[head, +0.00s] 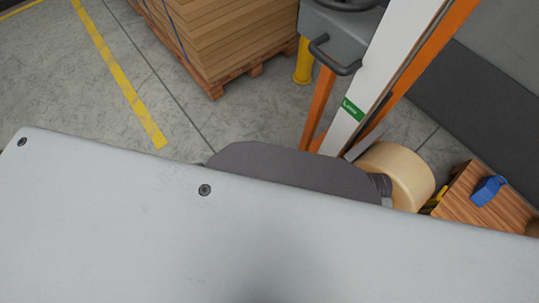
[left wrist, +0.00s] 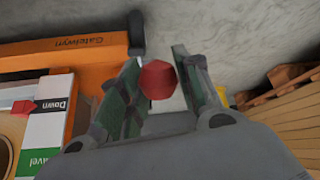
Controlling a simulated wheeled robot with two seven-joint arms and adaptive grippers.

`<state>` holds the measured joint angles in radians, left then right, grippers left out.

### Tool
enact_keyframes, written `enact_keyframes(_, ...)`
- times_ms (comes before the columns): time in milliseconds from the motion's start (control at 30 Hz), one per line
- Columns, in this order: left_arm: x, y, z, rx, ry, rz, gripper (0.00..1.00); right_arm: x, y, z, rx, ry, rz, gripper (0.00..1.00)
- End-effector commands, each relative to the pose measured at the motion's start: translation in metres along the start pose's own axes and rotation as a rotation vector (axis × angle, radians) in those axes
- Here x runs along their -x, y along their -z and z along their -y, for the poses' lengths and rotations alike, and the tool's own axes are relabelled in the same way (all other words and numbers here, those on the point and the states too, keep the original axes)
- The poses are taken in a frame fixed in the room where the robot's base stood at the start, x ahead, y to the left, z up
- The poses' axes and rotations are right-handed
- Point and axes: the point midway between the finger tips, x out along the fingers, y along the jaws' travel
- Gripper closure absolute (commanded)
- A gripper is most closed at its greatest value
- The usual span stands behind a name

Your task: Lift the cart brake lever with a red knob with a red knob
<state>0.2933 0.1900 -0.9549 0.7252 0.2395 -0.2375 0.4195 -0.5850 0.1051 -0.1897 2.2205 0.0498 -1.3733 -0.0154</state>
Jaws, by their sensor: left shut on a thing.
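The red knob (left wrist: 157,80) of the brake lever shows in the middle of the left wrist view, between the two fingers of my left gripper (left wrist: 155,62). The gripper is shut on the knob, with a dark green and grey finger on each side. The lever below the knob is mostly hidden behind the gripper. The head view shows neither the knob nor my grippers. My right gripper is in neither view.
An orange and white post (head: 352,105) with a green label stands behind a tan roll (head: 400,172). A wooden block with a blue item (head: 488,190) lies at right. Stacked cardboard (head: 225,40) sits on a pallet. Grey floor (head: 65,90) is clear at left.

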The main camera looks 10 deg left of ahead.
Motion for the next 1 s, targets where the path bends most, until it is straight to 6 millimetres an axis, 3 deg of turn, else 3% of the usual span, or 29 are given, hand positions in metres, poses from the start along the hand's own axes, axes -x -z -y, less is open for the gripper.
enact_keyframes(100,0.0,0.0087,-0.0013,0.0,-0.004,-0.014,1.0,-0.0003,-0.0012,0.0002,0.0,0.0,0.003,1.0)
enact_keyframes(133,0.0,0.0087,-0.0013,0.0,-0.004,-0.014,0.63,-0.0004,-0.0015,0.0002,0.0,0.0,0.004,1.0)
enact_keyframes(267,-0.0001,0.0062,-0.0011,0.0,-0.003,-0.01,0.46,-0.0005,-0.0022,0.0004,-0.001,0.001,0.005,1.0)
enact_keyframes(1000,0.0066,0.0004,-0.0017,0.001,-0.003,-0.002,0.44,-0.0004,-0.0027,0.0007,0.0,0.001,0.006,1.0)
